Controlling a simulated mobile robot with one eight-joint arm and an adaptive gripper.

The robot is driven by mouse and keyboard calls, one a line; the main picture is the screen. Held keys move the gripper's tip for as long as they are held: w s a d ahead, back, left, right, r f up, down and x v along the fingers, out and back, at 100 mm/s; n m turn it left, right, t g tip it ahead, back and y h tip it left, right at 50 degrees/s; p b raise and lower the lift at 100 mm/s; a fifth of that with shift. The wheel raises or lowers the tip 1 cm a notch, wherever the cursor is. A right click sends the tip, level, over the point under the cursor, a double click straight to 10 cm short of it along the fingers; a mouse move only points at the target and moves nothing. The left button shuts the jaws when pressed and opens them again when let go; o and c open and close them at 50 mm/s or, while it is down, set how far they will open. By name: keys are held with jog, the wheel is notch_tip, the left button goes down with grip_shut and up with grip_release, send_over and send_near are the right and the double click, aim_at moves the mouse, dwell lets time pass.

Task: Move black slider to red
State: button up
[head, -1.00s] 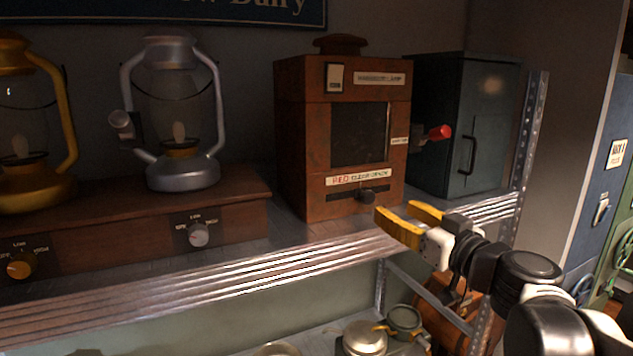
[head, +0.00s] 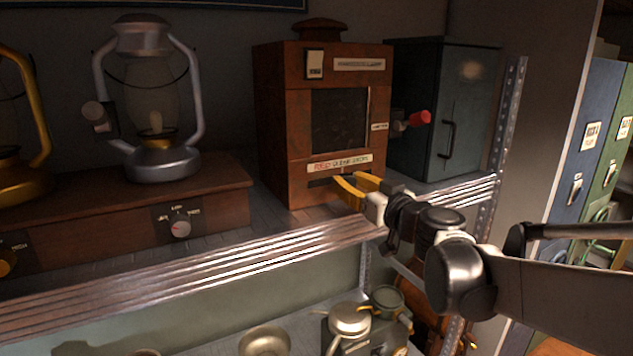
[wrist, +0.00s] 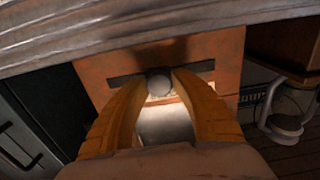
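The rust-brown wooden box (head: 276,120) stands on the shelf, with a dark window and a label strip (head: 340,163) reading RED at its left end, then CLEAR and apparently GREEN. Below the label is a horizontal slot (wrist: 124,80). The black slider's round knob (wrist: 160,83) sits near the slot's middle in the wrist view, which shows the box upside down. My gripper (head: 347,183) is open at the slot; its yellow fingertips straddle the knob closely, one on each side. Whether they touch it cannot be told. In the head view my fingers hide the knob.
A red-tipped knob (head: 420,118) sticks out from the box's right side. A dark metal cabinet (head: 470,105) stands right of it. A silver lantern (head: 160,160) on a wooden base (head: 110,215) stands left. The metal shelf edge (head: 200,275) runs in front.

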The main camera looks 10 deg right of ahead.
aim_at(320, 181)
grip_shut()
jog(key=a, duration=0.1)
jog(key=s+a, duration=0.1)
jog(key=a, duration=0.3)
jog(key=shift+s+a+b, duration=0.15)
jog(key=shift+s+b, duration=0.15)
jog(key=shift+d, duration=0.25)
jog(key=o, duration=0.7)
grip_release()
jog(key=shift+a, duration=0.3)
jog(key=shift+c, duration=0.2)
jog(key=shift+d, duration=0.1)
jog(key=shift+s+d, duration=0.1)
jog(key=shift+s, duration=0.1)
jog(key=v, duration=1.1)
jog(key=shift+s, duration=0.3)
